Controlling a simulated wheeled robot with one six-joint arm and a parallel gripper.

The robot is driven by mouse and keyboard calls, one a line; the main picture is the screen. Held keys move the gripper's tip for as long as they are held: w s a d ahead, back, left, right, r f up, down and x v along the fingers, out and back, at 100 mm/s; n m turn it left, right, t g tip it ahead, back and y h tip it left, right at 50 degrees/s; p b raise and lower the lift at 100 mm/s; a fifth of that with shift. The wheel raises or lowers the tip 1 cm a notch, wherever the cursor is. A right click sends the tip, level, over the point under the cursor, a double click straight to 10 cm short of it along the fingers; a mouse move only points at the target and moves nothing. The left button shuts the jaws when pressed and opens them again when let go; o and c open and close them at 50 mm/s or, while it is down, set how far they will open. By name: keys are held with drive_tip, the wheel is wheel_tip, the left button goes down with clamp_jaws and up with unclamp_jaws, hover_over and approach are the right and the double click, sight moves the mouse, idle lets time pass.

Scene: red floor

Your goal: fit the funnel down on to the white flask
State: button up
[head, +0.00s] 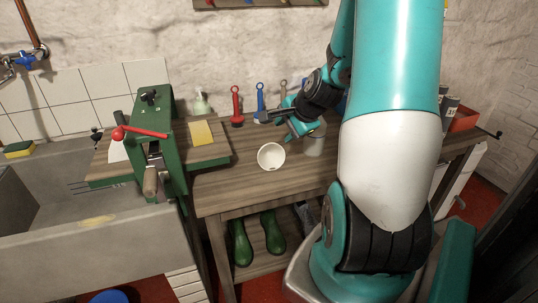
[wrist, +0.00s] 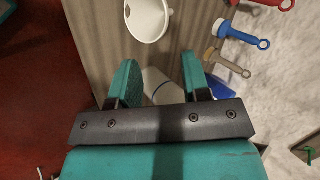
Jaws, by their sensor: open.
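A white funnel (head: 271,156) is on the wooden bench, its wide mouth showing. In the wrist view the funnel (wrist: 148,22) is beyond the fingertips, at the top. A pale cylindrical vessel (head: 315,143), seemingly the white flask, stands right of the funnel, partly hidden by my arm. In the wrist view the vessel (wrist: 160,86) shows between the fingers, its lower part covered by my gripper's body. My gripper (head: 289,134) is open and empty, close to the vessel. Both fingers are spread in the wrist view (wrist: 157,75). I cannot tell their height against the vessel.
A green press (head: 152,140) with a red lever stands at the left, beside a sink (head: 100,225). Red (head: 236,105) and blue (head: 260,98) handled tools are along the back wall. The bench front is clear.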

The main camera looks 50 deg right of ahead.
approach(264, 152)
drive_tip(key=shift+w+a+f+p, duration=0.3)
drive_tip(key=shift+f, duration=0.3)
drive_tip(key=shift+d+p+x, duration=0.2)
drive_tip(key=shift+p+x, duration=0.5)
drive_tip(key=shift+x, duration=1.95)
drive_tip(key=shift+w, duration=0.1)
clamp_jaws()
